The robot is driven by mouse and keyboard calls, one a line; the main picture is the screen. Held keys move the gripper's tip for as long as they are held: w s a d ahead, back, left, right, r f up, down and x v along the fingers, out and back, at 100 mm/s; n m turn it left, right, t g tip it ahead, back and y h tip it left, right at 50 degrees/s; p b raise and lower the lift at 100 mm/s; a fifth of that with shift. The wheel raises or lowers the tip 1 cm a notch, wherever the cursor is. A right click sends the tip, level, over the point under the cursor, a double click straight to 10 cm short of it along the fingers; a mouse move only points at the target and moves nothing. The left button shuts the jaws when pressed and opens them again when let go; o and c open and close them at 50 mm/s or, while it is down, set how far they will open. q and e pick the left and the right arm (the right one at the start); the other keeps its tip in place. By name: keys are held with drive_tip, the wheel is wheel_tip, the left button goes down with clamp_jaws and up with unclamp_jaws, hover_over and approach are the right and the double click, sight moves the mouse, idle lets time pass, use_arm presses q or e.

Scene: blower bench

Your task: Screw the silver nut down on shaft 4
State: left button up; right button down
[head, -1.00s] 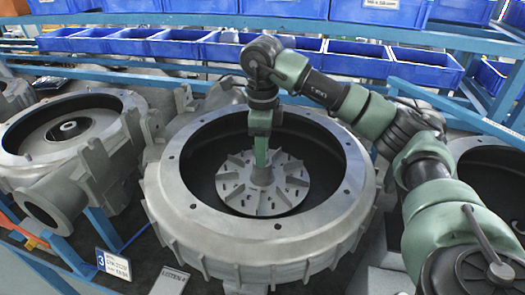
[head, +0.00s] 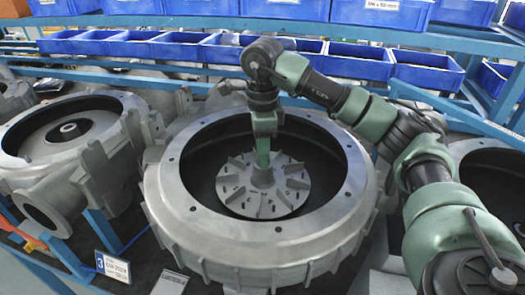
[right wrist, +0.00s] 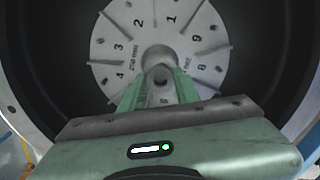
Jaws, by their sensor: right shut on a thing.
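My right gripper (head: 263,165) points down into the middle blower housing (head: 185,210), with its fingertips at the hub of the grey bladed wheel (head: 280,202). In the right wrist view the green fingers (right wrist: 160,88) are shut from both sides on a small grey piece, which looks like the silver nut (right wrist: 161,74). It sits over the centre of the numbered wheel (right wrist: 122,48), where the shaft stands. The fingers hide most of the nut and the shaft, so I cannot tell how far down the nut sits. My left gripper is not in view.
Another housing with a hub (head: 68,131) stands at the left, and part of one shows at the right (head: 490,165). A sign with a 3 (head: 112,266) is on the front rail. Blue bins (head: 180,47) line the rack behind. The housing's raised rim surrounds my gripper.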

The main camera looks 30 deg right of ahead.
drive_tip(key=m, duration=0.7)
drive_tip(key=shift+s+a+f+m+p, duration=0.1)
drive_tip(key=shift+f+m+p, duration=0.05)
drive_tip(key=shift+m+p, duration=0.15)
drive_tip(key=m, duration=0.7)
drive_tip(key=shift+p, duration=0.4)
drive_tip(key=m, duration=0.5)
drive_tip(key=shift+s, duration=0.1)
drive_tip(key=m+p, duration=0.1)
drive_tip(key=m, duration=0.3)
drive_tip(key=shift+f, duration=0.15)
drive_tip(key=c, duration=1.4)
unclamp_jaws()
drive_tip(key=shift+o, duration=0.3)
drive_tip(key=shift+a, duration=0.15)
drive_tip(key=shift+r, duration=0.2)
